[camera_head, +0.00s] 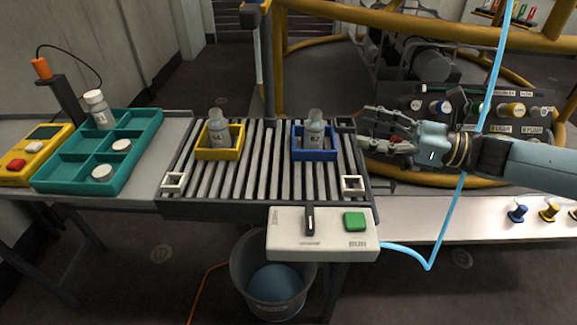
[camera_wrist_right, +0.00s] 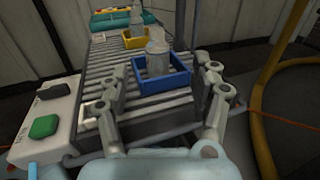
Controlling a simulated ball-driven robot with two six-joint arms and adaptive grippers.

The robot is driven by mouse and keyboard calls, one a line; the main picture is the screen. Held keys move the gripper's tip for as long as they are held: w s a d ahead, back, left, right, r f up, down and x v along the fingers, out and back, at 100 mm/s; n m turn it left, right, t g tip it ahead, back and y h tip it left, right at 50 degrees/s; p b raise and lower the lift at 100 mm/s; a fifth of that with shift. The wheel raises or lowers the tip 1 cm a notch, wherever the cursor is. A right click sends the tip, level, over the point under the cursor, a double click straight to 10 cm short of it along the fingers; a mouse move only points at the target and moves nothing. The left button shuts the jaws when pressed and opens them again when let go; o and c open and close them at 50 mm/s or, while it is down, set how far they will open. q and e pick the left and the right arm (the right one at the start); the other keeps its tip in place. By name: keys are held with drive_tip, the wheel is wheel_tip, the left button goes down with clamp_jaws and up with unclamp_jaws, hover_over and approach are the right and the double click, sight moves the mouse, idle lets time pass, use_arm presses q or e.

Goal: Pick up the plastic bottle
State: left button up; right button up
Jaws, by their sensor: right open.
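A clear plastic bottle (camera_head: 315,128) stands upright in a small blue tray (camera_head: 315,155) at the right of the slatted rack. A similar bottle (camera_head: 218,126) stands in a yellow tray (camera_head: 220,154) to its left. A white-capped bottle (camera_head: 98,108) stands in the teal divided tray (camera_head: 60,180) at the far left. My right gripper (camera_head: 372,132) is open and empty, to the right of the blue tray and apart from it. In the right wrist view, the bottle in the blue tray (camera_wrist_right: 158,58) shows beyond my two spread fingers (camera_wrist_right: 165,85). My left gripper is not visible.
A control box (camera_head: 322,235) with a green button juts from the rack's front edge. A grey bucket (camera_head: 273,275) stands on the floor below. A blue hose (camera_head: 462,190) hangs at the right, crossing by my right arm. Yellow pipes (camera_head: 420,20) stand behind.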

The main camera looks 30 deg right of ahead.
sight(314, 126)
drive_tip(key=x, duration=0.3)
drive_tip(key=b+x, duration=0.1)
drive_tip(key=x, duration=0.1)
drive_tip(key=shift+w+a+f, duration=0.1)
drive_tip(key=shift+w+f, duration=0.05)
drive_tip(key=shift+f, duration=0.1)
drive_tip(key=x, duration=0.3)
drive_tip(key=b+x, duration=0.1)
drive_tip(key=shift+a+f, duration=0.3)
drive_tip(key=shift+f, duration=0.1)
drive_tip(key=shift+w+a, duration=0.3)
drive_tip(key=shift+w, duration=0.05)
drive_tip(key=c, duration=1)
